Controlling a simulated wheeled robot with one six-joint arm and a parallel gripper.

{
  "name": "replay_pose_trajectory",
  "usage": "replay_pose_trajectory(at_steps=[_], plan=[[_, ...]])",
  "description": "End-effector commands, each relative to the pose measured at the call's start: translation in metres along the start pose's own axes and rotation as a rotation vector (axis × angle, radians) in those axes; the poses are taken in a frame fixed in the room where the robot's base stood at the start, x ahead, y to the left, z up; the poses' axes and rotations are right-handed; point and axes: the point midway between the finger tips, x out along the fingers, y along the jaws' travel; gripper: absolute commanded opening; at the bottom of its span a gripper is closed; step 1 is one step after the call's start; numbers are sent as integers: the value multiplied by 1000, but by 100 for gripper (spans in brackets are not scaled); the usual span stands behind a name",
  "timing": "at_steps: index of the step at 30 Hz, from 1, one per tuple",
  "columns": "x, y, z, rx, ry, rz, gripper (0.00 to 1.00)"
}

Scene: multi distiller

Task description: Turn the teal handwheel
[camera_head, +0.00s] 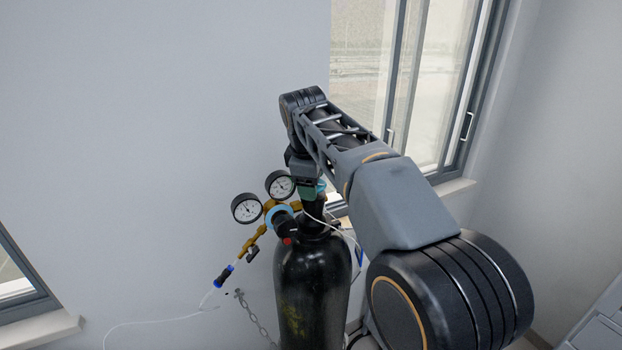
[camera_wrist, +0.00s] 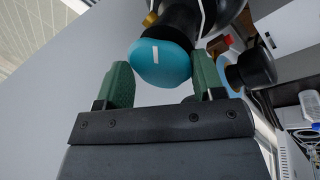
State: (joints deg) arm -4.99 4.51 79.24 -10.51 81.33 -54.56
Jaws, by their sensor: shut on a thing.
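The teal handwheel (camera_wrist: 160,64) has a white mark on its face and sits on top of a black gas cylinder (camera_head: 312,285). In the head view only a sliver of the handwheel (camera_head: 321,186) shows beside my gripper (camera_head: 307,188), which points down over the cylinder's top. In the wrist view the green fingers of my gripper (camera_wrist: 164,76) stand on either side of the handwheel's rim and are shut on it. The exact contact places are partly hidden.
Two round gauges (camera_head: 246,208) and a brass regulator with a blue-ringed black knob (camera_head: 281,219) stand close left of the cylinder's neck. A thin hose (camera_head: 160,320) runs left and a chain (camera_head: 252,315) hangs by the wall. A window (camera_head: 430,90) is behind my arm.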

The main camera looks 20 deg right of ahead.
Motion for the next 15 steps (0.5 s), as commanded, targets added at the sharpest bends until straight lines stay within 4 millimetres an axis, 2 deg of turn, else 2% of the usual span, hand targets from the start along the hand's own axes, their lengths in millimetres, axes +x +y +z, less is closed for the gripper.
replay_pose_trajectory(at_steps=[14,15], plan=[[0,0,0,13,-4,1,39],[0,0,0,13,-4,1,63]])
